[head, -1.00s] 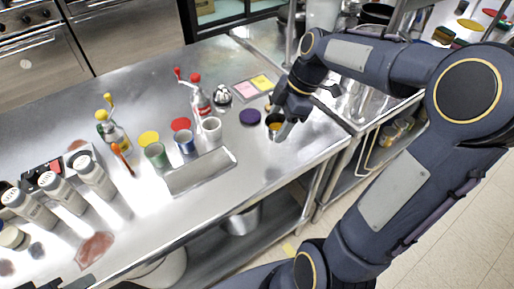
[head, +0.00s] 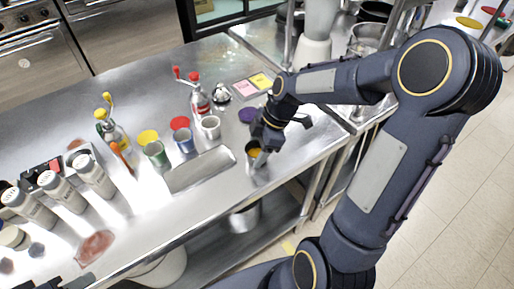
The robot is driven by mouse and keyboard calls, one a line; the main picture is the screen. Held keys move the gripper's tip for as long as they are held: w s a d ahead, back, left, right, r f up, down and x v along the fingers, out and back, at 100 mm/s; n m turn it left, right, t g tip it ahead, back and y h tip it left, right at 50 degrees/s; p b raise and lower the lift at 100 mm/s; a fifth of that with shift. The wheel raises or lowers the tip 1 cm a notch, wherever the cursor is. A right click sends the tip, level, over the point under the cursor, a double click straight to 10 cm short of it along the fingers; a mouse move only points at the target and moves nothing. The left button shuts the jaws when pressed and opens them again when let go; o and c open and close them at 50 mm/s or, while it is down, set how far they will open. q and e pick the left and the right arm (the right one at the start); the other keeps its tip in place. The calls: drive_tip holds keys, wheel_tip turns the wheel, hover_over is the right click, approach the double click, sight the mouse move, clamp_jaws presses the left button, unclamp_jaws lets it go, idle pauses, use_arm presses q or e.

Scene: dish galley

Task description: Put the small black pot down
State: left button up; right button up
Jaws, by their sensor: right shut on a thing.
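The small black pot (head: 252,148) is a little dark cup with yellow-orange showing inside. My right gripper (head: 261,147) comes down from the upper right and is shut on it. It holds the pot upright, or nearly so, over the right part of the steel table (head: 292,150), near the front edge. I cannot tell whether its base touches the steel. Part of the pot is hidden by the gripper. A dark piece at the bottom left edge may be my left gripper (head: 62,284), but its jaws do not show clearly.
A steel tray (head: 200,170) lies just left of the pot. Bare steel lies right of the pot.

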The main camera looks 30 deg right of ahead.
drive_tip(key=shift+f, duration=0.15)
drive_tip(key=o, duration=1.1)
drive_tip(key=v, duration=1.2)
drive_tip(key=s+a+f+m+t, duration=0.1)
drive_tip(key=s+a+m+t, duration=0.1)
drive_tip(key=s+a+m, duration=0.2)
drive_tip(key=s+a+f+m+t, duration=0.1)
drive_tip(key=s+a+m, duration=0.3)
drive_tip(key=s+m, duration=0.7)
drive_tip(key=shift+s+a+m+t, duration=0.2)
drive_tip(key=shift+s+m+t, duration=0.05)
drive_tip(key=shift+m+t, duration=0.35)
